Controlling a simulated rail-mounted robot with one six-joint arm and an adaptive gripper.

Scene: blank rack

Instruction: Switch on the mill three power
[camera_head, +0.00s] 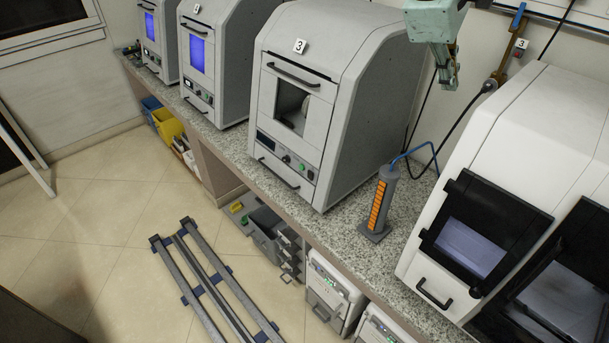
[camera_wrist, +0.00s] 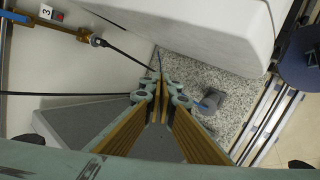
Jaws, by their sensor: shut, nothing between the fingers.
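Mill three (camera_head: 345,105) is the grey cabinet marked with a "3" label (camera_head: 300,46) in the middle of the head view. Its window (camera_head: 292,104) is unlit. In the wrist view my gripper (camera_wrist: 161,88) is shut and empty above the counter. Mill three's front is hidden in the wrist view.
Two similar mills with blue-lit windows (camera_head: 197,54) stand to the left. A white machine (camera_head: 540,120) stands right. An orange-slotted tower (camera_head: 379,205) with a blue tube stands on the speckled counter (camera_head: 350,255). A brass wall fitting (camera_head: 507,60) has its own "3" label.

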